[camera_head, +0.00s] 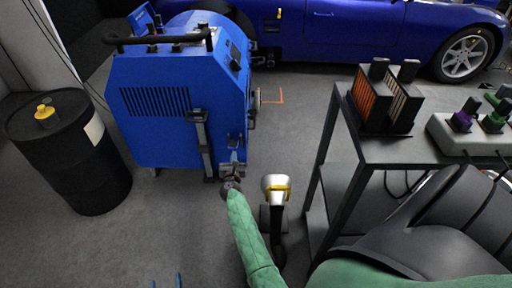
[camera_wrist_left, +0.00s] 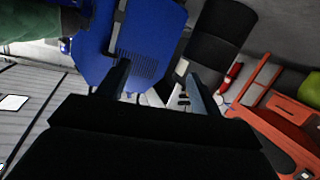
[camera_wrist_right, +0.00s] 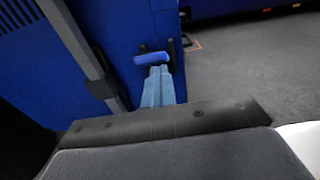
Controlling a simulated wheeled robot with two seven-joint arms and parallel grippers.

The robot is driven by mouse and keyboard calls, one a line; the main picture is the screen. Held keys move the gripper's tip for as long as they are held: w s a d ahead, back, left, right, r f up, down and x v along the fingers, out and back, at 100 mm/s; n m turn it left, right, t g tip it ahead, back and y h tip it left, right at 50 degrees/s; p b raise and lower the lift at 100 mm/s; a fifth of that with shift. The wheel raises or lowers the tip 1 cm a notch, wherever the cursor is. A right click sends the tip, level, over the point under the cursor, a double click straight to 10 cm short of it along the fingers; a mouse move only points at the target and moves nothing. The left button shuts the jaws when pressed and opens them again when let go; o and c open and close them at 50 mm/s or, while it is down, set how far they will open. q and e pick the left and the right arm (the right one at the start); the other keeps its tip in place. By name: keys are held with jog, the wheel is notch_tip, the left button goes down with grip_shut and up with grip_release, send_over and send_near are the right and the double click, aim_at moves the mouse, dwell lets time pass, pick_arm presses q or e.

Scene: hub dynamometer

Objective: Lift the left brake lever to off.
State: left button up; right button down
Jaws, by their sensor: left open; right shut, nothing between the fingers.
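The blue dynamometer cabinet (camera_head: 150,115) stands at the left of the head view. A short blue bar (camera_wrist_right: 152,58) projects near its face in the right wrist view; I cannot tell for sure whether it is the left brake lever. My right gripper (camera_head: 236,168) is at the cabinet's lower right front. Its fingers (camera_wrist_right: 158,86) are shut and empty, with their tips just below the blue bar; contact cannot be told. My left gripper (camera_head: 166,281) shows only its fingertips at the bottom of the head view. It is open and empty in the left wrist view (camera_wrist_left: 155,85), apart from the cabinet.
A black drum (camera_head: 70,150) stands left of the cabinet. A dark rack table (camera_head: 350,160) is at right. A white and yellow object (camera_head: 277,188) stands beside my right gripper. A red cart (camera_wrist_left: 290,115) shows in the left wrist view.

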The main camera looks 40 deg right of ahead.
pick_arm(q)
jog(key=s+a+f+g+y+p, duration=0.15)
jog(key=s+f+g, duration=0.55)
jog(key=s+f, duration=0.8)
jog(key=shift+w+r+p, duration=0.6)
jog(key=shift+r+p, duration=0.2)
jog(key=shift+p, duration=0.3)
jog(key=shift+w+r+p, duration=0.55)
jog(key=shift+r+p, duration=0.2)
jog(key=shift+p, duration=0.35)
pick_arm(e)
jog(key=s+d+r, duration=0.6)
jog(key=s+r, duration=0.2)
jog(key=r, duration=0.2)
jog(key=shift+s+h, duration=0.3)
jog(key=shift+d, duration=0.1)
pick_arm(q)
jog(key=shift+w+f, duration=0.1)
jog(key=shift+w, duration=0.05)
